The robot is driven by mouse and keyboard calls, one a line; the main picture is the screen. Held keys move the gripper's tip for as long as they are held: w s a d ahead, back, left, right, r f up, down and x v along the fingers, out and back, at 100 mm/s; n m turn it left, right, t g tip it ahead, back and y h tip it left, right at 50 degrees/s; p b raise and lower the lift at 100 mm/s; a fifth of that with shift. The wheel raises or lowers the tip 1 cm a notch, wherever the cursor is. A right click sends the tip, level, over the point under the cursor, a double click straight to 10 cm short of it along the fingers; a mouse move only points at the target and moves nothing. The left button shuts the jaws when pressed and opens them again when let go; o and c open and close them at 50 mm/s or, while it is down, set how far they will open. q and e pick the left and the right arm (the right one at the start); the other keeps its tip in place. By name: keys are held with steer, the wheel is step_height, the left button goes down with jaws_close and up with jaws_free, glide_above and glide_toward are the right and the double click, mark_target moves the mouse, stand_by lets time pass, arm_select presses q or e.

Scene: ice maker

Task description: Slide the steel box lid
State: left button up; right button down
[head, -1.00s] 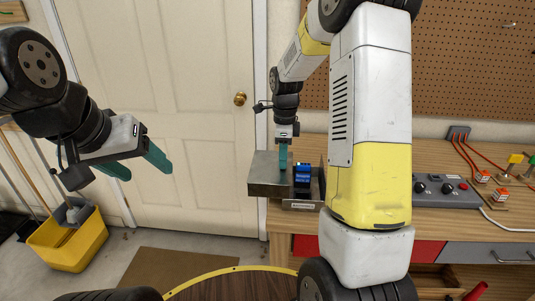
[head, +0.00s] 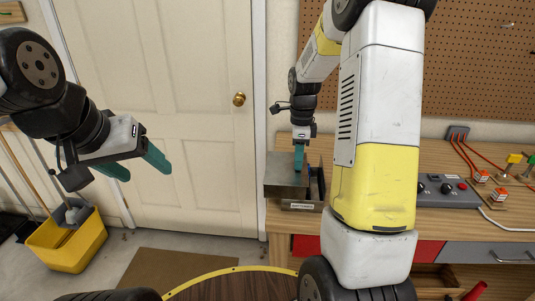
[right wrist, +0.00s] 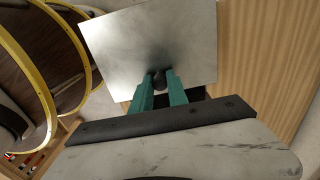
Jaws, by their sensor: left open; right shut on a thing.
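The steel lid (head: 284,178) is a flat grey plate on the steel box (head: 302,206) at the left end of the workbench. It covers the box's left part and overhangs to the left; a dark open strip shows at the right. My right gripper (head: 299,170) points down and is shut on the lid's dark knob. In the right wrist view, its teal fingers (right wrist: 159,82) are on both sides of the black knob (right wrist: 159,77), with the lid (right wrist: 155,35) around it. My left gripper (head: 142,165) is open and empty in the air at the left.
A control box (head: 447,190) with knobs and wired switches stands on the wooden workbench (head: 400,160) at the right. A yellow bucket (head: 68,242) is on the floor at the left. My right arm hides part of the bench.

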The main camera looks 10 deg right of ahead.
steer(key=shift+s+d, duration=0.2)
steer(key=shift+d, duration=0.6)
steer(key=shift+s+d, duration=0.25)
steer(key=shift+d, duration=0.6)
steer(key=shift+s+d, duration=0.2)
steer(key=shift+d, duration=0.6)
steer(key=c, duration=1.3)
jaws_free()
steer(key=shift+r, duration=0.15)
step_height(320, 180, up, 7)
steer(key=shift+f, duration=0.15)
steer(key=shift+s, duration=0.1)
steer(key=s+a+r+n+t, duration=0.2)
steer(key=s+a+r+n, duration=0.1)
steer(key=s+n, duration=0.4)
steer(key=s+a+r+n+t+y, duration=0.1)
steer(key=s+a+r+n+t, duration=0.1)
steer(key=s+a+n, duration=0.4)
steer(key=s+a+r+n+t+y, duration=0.1)
steer(key=s+a+r+n, duration=0.3)
steer(key=s+n, duration=0.4)
steer(key=shift+a+r+n+t, duration=0.35)
steer(key=shift+r+n+t, duration=0.05)
steer(key=shift+r+t, duration=0.2)
